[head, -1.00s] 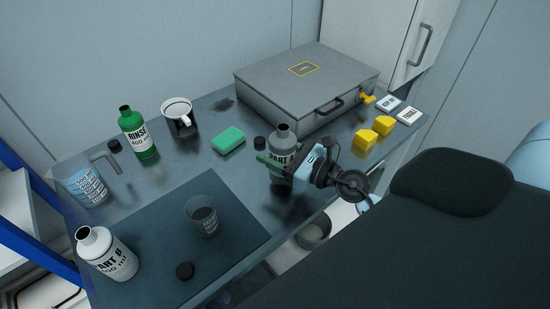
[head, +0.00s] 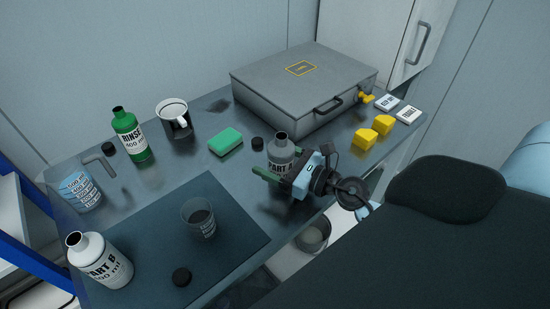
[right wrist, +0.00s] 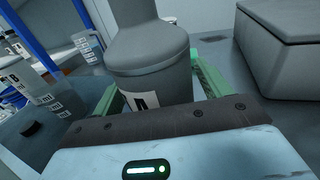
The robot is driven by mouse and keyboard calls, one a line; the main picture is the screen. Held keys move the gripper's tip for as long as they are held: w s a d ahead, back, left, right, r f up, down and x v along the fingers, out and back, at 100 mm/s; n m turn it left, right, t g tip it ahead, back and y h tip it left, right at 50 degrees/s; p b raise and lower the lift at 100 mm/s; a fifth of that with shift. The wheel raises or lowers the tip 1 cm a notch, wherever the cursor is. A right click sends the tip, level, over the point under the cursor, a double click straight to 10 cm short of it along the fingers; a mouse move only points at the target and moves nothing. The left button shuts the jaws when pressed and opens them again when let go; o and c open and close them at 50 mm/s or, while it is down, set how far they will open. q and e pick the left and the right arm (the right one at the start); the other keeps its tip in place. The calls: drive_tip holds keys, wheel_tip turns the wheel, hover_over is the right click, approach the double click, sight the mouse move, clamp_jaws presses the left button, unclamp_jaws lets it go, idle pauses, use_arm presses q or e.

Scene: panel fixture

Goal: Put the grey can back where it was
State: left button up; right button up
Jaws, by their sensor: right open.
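The grey can (head: 281,149), a bottle-shaped can with a dark open mouth and a white PART A label, stands upright on the bench in front of the metal case. My right gripper (head: 279,173) is low at the can, with its green fingers around it. In the right wrist view the can (right wrist: 150,55) rises between the two green fingers (right wrist: 160,86), which are open. Whether either finger touches the can is hard to tell. The can's base is hidden behind the gripper. My left gripper is not in view.
A black cap (head: 257,144) and a green sponge (head: 225,142) lie left of the can. The metal case (head: 304,80) stands behind it, yellow blocks (head: 373,131) to the right. The dark mat (head: 160,225) holds a cup (head: 199,218) and the white PART B can (head: 100,262).

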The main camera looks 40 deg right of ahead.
drive_tip(key=shift+r, duration=0.1)
drive_tip(key=shift+r, duration=0.15)
drive_tip(key=v, duration=0.2)
drive_tip(key=b+v, duration=0.1)
drive_tip(key=v, duration=0.2)
drive_tip(key=b+v, duration=0.1)
drive_tip(key=v, duration=0.1)
drive_tip(key=shift+s+d+f, duration=0.1)
drive_tip(key=shift+s+f, duration=0.2)
drive_tip(key=shift+f, duration=0.1)
drive_tip(key=b+v, duration=0.1)
drive_tip(key=v, duration=0.2)
drive_tip(key=shift+s+d+r+b, duration=0.1)
drive_tip(key=shift+s+b, duration=0.05)
drive_tip(key=shift+b, duration=0.2)
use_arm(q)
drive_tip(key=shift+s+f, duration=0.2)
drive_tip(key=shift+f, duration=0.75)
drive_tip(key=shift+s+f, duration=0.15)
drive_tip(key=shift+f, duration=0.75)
use_arm(e)
drive_tip(key=shift+s+d+r, duration=0.2)
drive_tip(key=shift+s, duration=0.25)
